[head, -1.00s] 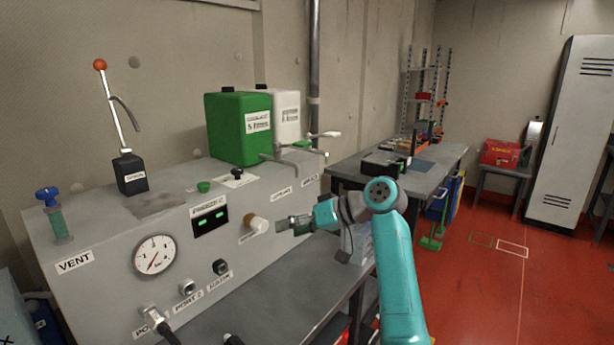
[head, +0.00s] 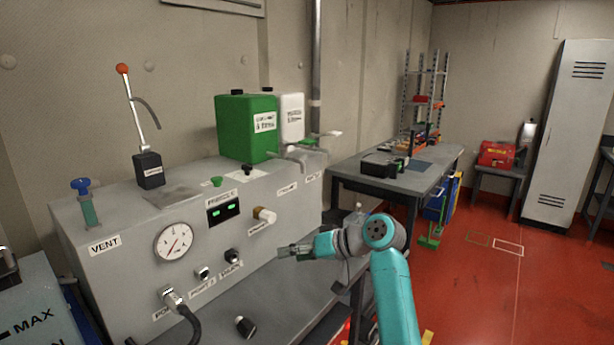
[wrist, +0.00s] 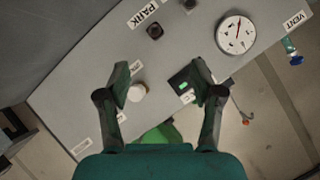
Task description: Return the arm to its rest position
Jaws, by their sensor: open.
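My gripper (head: 287,251) is at the end of my teal arm, in front of the grey control panel (head: 140,268) in the head view. It points left toward the panel face, below the round beige knob (head: 265,215). In the wrist view my gripper (wrist: 163,82) shows two dark fingers spread apart with nothing between them. The pale knob (wrist: 137,92) and the dark display (wrist: 183,88) with green lights appear beyond the fingers. The fingers look apart from the panel.
The panel carries a gauge (head: 173,243), a blue-handled vent valve (head: 86,203) and a red-tipped lever (head: 138,118). A green canister (head: 246,130) stands on top. A workbench (head: 400,182) stands behind my arm. Red floor (head: 480,295) on the right is open.

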